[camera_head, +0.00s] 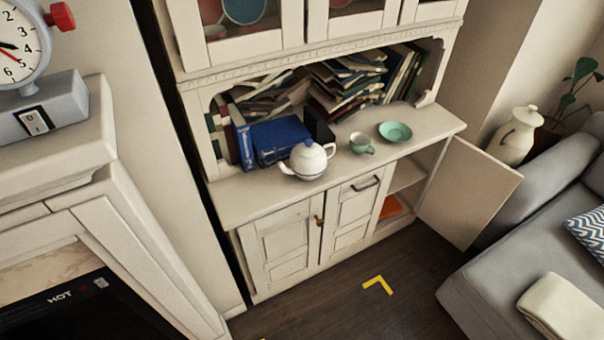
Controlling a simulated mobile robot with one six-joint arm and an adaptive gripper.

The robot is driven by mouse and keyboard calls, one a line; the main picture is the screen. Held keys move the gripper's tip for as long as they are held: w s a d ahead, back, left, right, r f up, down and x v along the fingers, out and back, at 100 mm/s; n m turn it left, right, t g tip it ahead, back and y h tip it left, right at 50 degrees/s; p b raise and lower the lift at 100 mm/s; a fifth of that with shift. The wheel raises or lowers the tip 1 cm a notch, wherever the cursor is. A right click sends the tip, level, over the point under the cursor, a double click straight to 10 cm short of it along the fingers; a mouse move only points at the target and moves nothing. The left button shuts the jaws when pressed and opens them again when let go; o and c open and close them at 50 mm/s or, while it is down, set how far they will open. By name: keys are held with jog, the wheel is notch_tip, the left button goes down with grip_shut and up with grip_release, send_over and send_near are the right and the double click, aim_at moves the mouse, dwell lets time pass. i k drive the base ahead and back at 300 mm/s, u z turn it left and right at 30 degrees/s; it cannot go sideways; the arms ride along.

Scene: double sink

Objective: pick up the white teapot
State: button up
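The white teapot (308,160) stands upright on the counter of a cream cabinet, near its front edge. It has a rounded body, a lid with a dark blue knob and a thin blue line. Its spout points left and its handle is on the right. My gripper is not in view, so its state and its distance from the teapot do not show.
Blue books (276,139) stand close behind the teapot. A green cup (361,143) and green saucer (395,131) are to its right. The cabinet's right door (468,190) hangs open. A grey sofa (525,250) is at right; dark floor (340,305) in front is clear.

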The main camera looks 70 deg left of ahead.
aim_at(308, 169)
jog(key=k, duration=0.95)
jog(key=u, duration=3)
jog(key=i, duration=0.4)
jog(key=z, duration=0.4)
